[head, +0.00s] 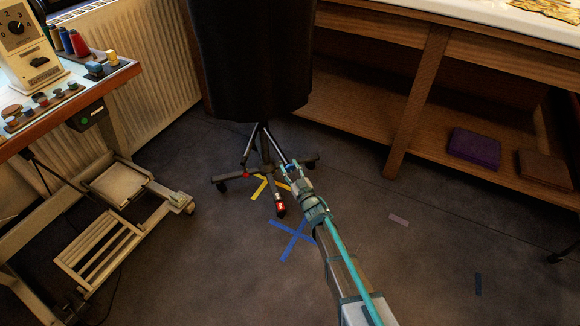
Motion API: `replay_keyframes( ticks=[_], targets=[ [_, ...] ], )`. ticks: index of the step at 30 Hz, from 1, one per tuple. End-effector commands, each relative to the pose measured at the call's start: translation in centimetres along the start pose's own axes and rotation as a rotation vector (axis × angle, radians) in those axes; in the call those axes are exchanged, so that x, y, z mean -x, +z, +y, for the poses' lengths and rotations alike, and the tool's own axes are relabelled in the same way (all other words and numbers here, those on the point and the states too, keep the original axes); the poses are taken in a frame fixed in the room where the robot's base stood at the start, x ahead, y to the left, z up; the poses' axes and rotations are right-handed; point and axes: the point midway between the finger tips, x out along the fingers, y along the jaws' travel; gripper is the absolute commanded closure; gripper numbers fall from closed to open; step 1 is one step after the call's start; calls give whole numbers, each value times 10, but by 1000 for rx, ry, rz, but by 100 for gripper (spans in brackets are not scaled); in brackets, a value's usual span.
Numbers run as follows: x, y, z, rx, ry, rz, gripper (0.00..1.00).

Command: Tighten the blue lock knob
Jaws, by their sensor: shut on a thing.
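A wheeled stand (264,150) with dark legs holds up a large black garment form (250,60). My arm reaches in from the lower right, and my gripper (290,167) is at the right side of the stand's base, below the garment. A small blue spot, which looks like the blue lock knob (292,166), shows between the fingertips. The gripper is shut on it. The knob is mostly hidden by the fingers, and its turn position cannot be made out.
A sewing table (120,75) with spools and a treadle frame stands at the left, before a radiator (150,50). A wooden shelf unit (410,105) holding a purple folded cloth (474,148) is at the right. The floor around has yellow and blue tape (294,238) and is mostly clear.

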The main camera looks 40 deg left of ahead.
Motion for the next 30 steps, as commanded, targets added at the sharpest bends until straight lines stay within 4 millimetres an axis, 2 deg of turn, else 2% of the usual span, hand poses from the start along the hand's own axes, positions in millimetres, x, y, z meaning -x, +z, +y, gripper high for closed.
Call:
replay_keyframes(
  ticks=[30],
  targets=[
    [0, -2, 0, -954, 136, -1, 93]
  ],
)
